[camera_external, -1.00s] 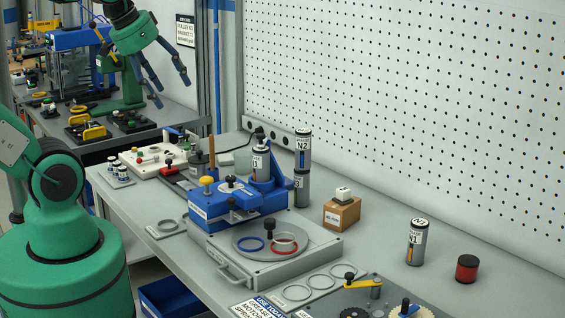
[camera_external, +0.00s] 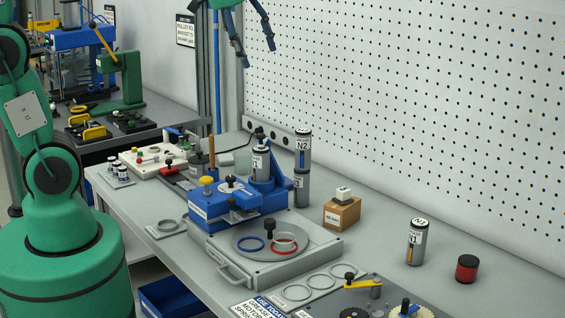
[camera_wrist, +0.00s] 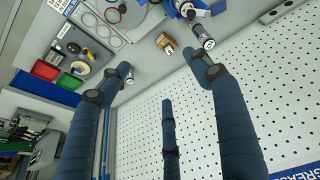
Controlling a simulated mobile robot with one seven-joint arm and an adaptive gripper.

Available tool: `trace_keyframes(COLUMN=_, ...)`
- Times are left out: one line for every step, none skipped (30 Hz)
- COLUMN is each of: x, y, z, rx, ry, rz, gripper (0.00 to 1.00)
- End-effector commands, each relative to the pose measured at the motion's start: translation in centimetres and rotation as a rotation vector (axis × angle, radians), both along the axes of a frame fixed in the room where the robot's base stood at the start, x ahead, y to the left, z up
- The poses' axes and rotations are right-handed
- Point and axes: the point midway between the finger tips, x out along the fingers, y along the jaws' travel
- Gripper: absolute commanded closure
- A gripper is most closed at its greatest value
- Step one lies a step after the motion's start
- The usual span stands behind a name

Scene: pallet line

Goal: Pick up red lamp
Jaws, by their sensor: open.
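A short red cylinder with a dark top (camera_external: 467,268), the only thing here that could be the red lamp, stands upright on the bench at the far right of the external view. I cannot make it out in the wrist view. My gripper (camera_external: 256,54) is high in front of the pegboard, at the top of the external view, well left of and above the red cylinder. Its dark blue fingers are spread and hold nothing. In the wrist view my gripper (camera_wrist: 157,65) is open, with bench and pegboard showing between the fingers.
An N1 canister (camera_external: 417,242) stands just left of the red cylinder. A cardboard box (camera_external: 342,214), stacked canisters (camera_external: 302,168) and a blue fixture (camera_external: 225,208) stand farther left. The pegboard (camera_external: 420,110) borders the bench behind. Bench around the red cylinder is clear.

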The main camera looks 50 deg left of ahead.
Motion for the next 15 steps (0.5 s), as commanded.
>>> trace_keyframes(x=1.3, y=-0.8, z=0.1, rx=-0.003, ry=0.011, rz=0.002, gripper=0.36)
trace_keyframes(x=2.0, y=-1.2, z=0.1, rx=-0.005, ry=0.016, rz=0.005, gripper=0.36)
trace_keyframes(x=2.9, y=-1.8, z=0.2, rx=-0.008, ry=0.022, rz=0.006, gripper=0.36)
trace_keyframes(x=3.6, y=-2.2, z=0.1, rx=-0.009, ry=0.028, rz=0.009, gripper=0.36)
trace_keyframes(x=4.3, y=-2.7, z=0.2, rx=-0.012, ry=0.032, rz=0.012, gripper=0.36)
trace_keyframes(x=5.2, y=-3.3, z=0.1, rx=-0.014, ry=0.041, rz=0.015, gripper=0.36)
trace_keyframes(x=5.9, y=-3.7, z=0.1, rx=-0.015, ry=0.045, rz=0.017, gripper=0.36)
trace_keyframes(x=6.5, y=-4.2, z=0.1, rx=-0.016, ry=0.051, rz=0.02, gripper=0.36)
trace_keyframes(x=7.4, y=-4.9, z=0.0, rx=-0.019, ry=0.057, rz=0.023, gripper=0.36)
trace_keyframes(x=8.0, y=-5.4, z=-0.1, rx=-0.02, ry=0.062, rz=0.024, gripper=0.36)
trace_keyframes(x=8.7, y=-5.9, z=-0.2, rx=-0.022, ry=0.067, rz=0.027, gripper=0.36)
trace_keyframes(x=9.6, y=-6.5, z=-0.4, rx=-0.024, ry=0.074, rz=0.031, gripper=0.36)
trace_keyframes(x=10.3, y=-7.1, z=-0.5, rx=-0.025, ry=0.078, rz=0.033, gripper=0.36)
trace_keyframes(x=10.9, y=-7.6, z=-0.6, rx=-0.026, ry=0.083, rz=0.035, gripper=0.36)
trace_keyframes(x=11.7, y=-8.3, z=-0.8, rx=-0.028, ry=0.089, rz=0.04, gripper=0.36)
